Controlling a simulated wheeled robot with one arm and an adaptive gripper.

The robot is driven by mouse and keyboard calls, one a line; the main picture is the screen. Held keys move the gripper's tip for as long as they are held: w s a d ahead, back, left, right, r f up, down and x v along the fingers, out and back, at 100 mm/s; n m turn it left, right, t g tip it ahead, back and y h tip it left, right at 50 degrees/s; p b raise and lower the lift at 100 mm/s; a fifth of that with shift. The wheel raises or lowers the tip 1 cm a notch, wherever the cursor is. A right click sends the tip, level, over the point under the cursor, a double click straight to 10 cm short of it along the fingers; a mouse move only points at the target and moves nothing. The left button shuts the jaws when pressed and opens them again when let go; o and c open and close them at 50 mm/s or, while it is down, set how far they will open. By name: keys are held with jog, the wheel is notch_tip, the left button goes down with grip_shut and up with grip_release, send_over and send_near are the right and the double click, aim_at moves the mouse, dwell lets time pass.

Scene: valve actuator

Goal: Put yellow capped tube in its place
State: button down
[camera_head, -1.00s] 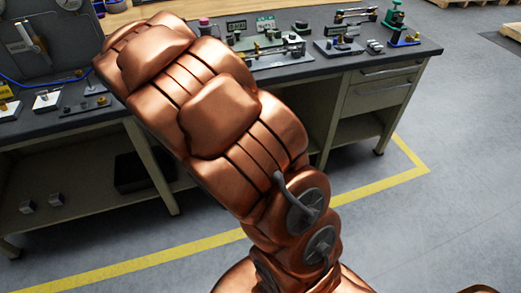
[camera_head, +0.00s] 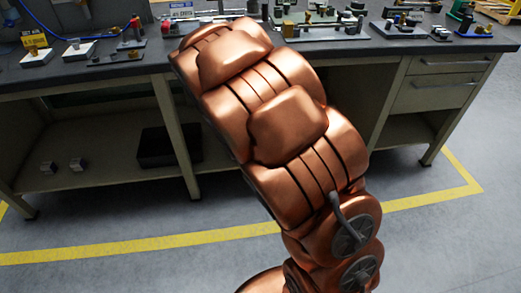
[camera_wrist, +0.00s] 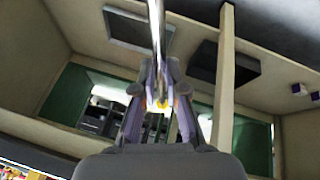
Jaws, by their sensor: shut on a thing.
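My gripper (camera_wrist: 160,92) shows in the wrist view with its two fingers closed around a thin, shiny tube (camera_wrist: 156,35). The tube runs up out of the top of the picture. A yellow-orange cap (camera_wrist: 162,104) glows between the fingertips. In the head view my copper arm hides the gripper and the tube. The place for the tube cannot be made out in either view.
A dark-topped workbench (camera_head: 115,68) carries several small fixtures and signs. A yellow sign (camera_head: 36,50) stands at its left. A drawer unit (camera_head: 440,80) is at right. A black box (camera_head: 168,147) sits on the lower shelf. Grey floor with a yellow line (camera_head: 130,248) is clear in front.

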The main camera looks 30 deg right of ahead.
notch_tip(320, 180, down, 19)
jog(key=b, duration=1.7)
jog(key=shift+s+r, duration=0.1)
